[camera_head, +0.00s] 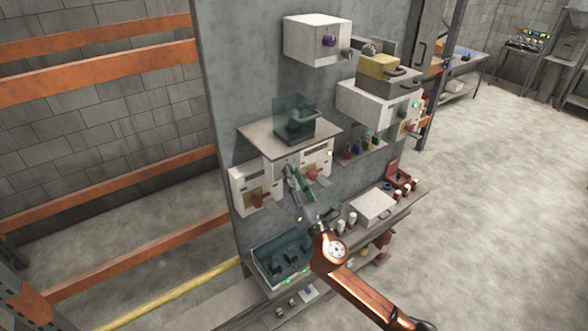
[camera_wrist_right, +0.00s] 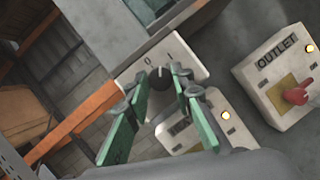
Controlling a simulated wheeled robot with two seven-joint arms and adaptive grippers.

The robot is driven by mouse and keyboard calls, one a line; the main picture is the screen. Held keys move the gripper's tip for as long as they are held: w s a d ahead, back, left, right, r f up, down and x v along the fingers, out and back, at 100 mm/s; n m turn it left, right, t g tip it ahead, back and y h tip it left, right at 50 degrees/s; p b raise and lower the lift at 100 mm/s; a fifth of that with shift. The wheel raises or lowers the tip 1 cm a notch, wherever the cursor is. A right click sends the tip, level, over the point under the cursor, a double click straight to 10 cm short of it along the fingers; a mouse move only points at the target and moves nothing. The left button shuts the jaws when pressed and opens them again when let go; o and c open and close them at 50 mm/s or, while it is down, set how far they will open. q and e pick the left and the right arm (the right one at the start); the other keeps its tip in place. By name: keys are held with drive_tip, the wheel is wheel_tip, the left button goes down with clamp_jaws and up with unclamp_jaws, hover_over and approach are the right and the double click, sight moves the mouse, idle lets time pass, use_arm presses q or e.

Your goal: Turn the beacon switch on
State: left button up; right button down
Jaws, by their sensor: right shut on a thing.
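A white switch box (camera_wrist_right: 188,52) with the marks 0 and 1 and a dark round knob (camera_wrist_right: 160,79) shows in the right wrist view. I read it as the beacon switch, though no name on it is legible. The knob's pale pointer line stands between the two marks. My right gripper (camera_wrist_right: 165,84) has its green fingers on either side of the knob, shut on it. In the head view my right gripper (camera_head: 293,180) is at the box front (camera_head: 277,170) under a small shelf, and it hides the knob. My left gripper is not in view.
A white box labelled OUTLET (camera_wrist_right: 264,70) has a red handle (camera_wrist_right: 298,92) and a lit lamp. Another labelled box (camera_wrist_right: 205,118) sits close under my right fingers. In the head view, a shelf (camera_head: 258,138) carrying a dark device with a clear cover juts out above my gripper.

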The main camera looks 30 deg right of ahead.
drive_tip(key=m+h+p, duration=0.1)
drive_tip(key=m+p, duration=0.1)
drive_tip(key=m, duration=0.1)
drive_tip(key=shift+r+g, duration=0.2)
drive_tip(key=shift+g, duration=0.2)
drive_tip(key=shift+m+g+h+p, duration=0.4)
drive_tip(key=shift+m+h+p, duration=0.35)
drive_tip(key=shift+m, duration=0.65)
drive_tip(key=shift+f, duration=0.1)
drive_tip(key=c, duration=1.7)
unclamp_jaws()
